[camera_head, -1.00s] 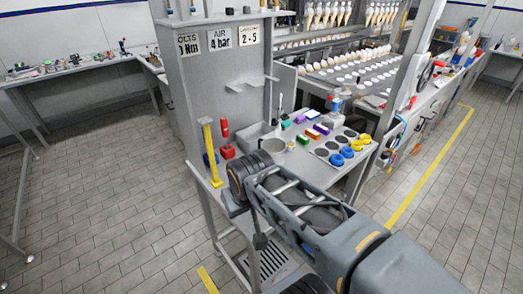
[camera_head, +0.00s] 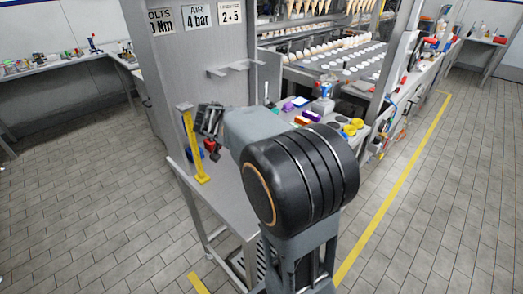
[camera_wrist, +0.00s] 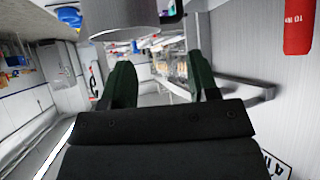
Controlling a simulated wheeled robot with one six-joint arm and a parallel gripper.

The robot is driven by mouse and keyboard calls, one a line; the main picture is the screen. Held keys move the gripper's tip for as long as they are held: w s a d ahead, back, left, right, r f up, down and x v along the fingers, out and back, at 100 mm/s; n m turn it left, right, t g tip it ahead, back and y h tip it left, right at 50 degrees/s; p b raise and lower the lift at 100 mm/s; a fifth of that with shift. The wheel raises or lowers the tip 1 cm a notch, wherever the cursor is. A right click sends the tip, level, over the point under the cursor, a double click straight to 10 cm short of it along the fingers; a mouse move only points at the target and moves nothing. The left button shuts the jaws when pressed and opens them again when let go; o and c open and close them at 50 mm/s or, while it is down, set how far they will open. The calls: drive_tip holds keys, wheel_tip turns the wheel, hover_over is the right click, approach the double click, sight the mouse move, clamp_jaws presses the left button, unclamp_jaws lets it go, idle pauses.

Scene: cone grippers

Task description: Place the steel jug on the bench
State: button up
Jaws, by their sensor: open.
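The steel jug is hidden behind my arm in the head view. In the wrist view a grey metal cylinder (camera_wrist: 122,14), which looks like the jug, shows at the top edge, partly cut off. It lies beyond my fingertips and clear of the space between them. My gripper (camera_wrist: 162,72) is open, with its two dark green fingers apart and nothing between them. In the head view my gripper (camera_head: 210,119) is above the left part of the steel bench (camera_head: 228,196), beside the yellow stand.
A yellow upright stand (camera_head: 194,148) is at the bench's left edge. A red tool (camera_head: 213,150) is close to my gripper. Purple and orange blocks (camera_head: 290,107) and yellow rings (camera_head: 354,125) lie to the right. A grey panel with a bracket (camera_head: 235,68) rises behind.

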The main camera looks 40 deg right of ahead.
drive_tip(key=p+x, duration=0.2)
drive_tip(key=x, duration=0.7)
drive_tip(key=shift+w+d, duration=0.15)
drive_tip(key=shift+d, duration=0.05)
drive_tip(key=shift+f, duration=0.1)
clamp_jaws()
idle(0.3)
drive_tip(key=shift+f, duration=0.15)
idle(0.8)
